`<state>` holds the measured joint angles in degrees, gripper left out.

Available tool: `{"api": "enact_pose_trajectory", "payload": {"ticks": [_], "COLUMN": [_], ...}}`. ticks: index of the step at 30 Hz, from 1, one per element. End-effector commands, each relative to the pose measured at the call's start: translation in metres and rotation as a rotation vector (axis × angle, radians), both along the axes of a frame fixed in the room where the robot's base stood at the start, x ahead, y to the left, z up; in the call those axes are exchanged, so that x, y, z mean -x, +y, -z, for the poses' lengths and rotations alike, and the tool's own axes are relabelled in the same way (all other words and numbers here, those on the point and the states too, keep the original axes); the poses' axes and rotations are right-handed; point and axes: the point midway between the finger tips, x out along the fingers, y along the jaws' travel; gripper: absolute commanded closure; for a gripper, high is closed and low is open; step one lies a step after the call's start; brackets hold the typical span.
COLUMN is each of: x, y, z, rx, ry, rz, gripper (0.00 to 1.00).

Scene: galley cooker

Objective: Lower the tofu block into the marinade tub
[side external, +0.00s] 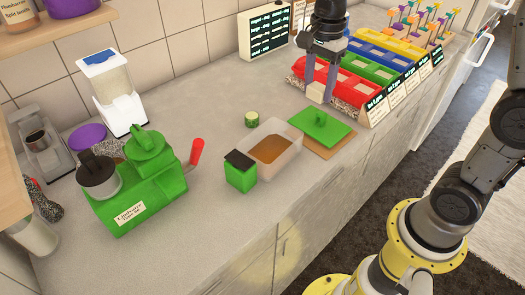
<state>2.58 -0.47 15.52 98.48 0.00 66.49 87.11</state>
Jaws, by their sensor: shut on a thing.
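My gripper (322,80) points down at the upper middle of the side external view. It is shut on a pale cream tofu block (320,93), held between the fingertips in front of the red trays. The marinade tub (294,152) is a clear open box with brown liquid in it. It stands on the counter, lower and to the left of the block. The gap between block and counter is hard to judge from this one view.
A green lid with a knob (321,124) lies on a brown board beside the tub. A green box with a black top (240,172) stands at the tub's left. A green cucumber piece (252,119) is behind it. Red trays (357,89) stand at the back right.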

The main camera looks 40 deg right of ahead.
Motion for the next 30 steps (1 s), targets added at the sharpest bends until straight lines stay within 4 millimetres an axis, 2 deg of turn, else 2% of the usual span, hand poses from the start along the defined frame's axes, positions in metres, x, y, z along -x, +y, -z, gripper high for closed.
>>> {"api": "enact_pose_trajectory", "payload": {"ticks": [17, 23, 30], "x": [-0.001, -0.005, -0.012], "y": [0.004, 0.025, 0.064], "z": [-0.003, -0.017, -0.034], "rx": [0.000, 0.000, 0.000], "ry": [-0.001, -0.002, -0.002], "rz": [-0.002, -0.005, -0.006], "gripper": [0.99, 0.99, 0.99]}}
